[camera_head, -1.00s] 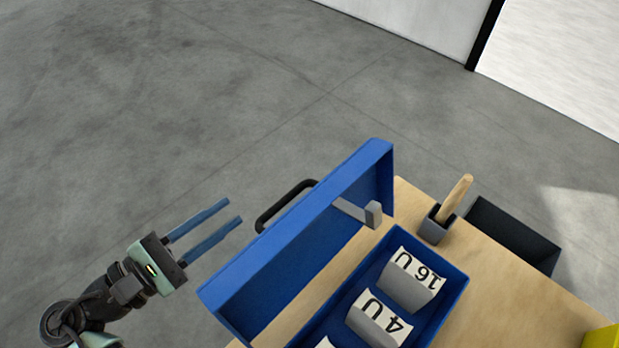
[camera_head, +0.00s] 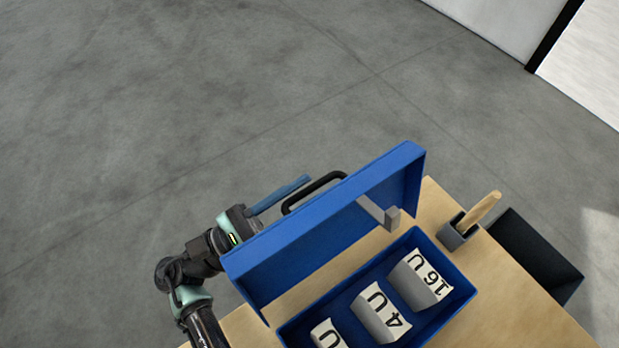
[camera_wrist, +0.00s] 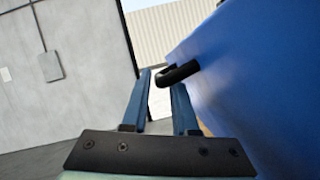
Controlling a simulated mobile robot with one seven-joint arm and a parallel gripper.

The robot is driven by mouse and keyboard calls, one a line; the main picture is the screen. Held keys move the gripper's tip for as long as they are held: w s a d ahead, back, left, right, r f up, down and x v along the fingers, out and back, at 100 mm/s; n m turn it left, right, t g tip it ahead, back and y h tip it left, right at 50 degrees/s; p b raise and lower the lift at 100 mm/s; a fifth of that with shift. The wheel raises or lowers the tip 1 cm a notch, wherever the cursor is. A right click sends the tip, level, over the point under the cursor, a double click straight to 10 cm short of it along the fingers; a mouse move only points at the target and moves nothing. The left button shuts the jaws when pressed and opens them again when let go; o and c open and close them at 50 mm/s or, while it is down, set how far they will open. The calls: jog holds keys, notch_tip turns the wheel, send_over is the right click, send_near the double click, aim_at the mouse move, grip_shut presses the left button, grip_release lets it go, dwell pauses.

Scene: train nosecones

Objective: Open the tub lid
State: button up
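The blue tub (camera_head: 461,283) sits on the wooden table with its blue lid (camera_head: 330,228) raised, tilted up on the tub's far left side. A black handle (camera_head: 314,190) is on the lid's outer face; it also shows in the wrist view (camera_wrist: 178,74). A grey latch (camera_head: 381,214) juts from the lid's inner side. My gripper (camera_wrist: 160,100) is behind the lid beside its outer face. Its two blue fingers are apart with nothing between them, close to the handle. In the head view the lid hides part of my gripper.
Several grey noseconess with labels such as "16 U" (camera_head: 420,279) lie in the tub. A small grey holder (camera_head: 452,237) with a wooden-handled tool (camera_head: 482,209) stands at the table's edge. A dark open bin (camera_head: 535,255) is beside the table. The floor behind the lid is clear.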

jog(key=shift+x, duration=0.9)
jog(key=shift+c, duration=0.3)
grip_shut()
dwell(0.6)
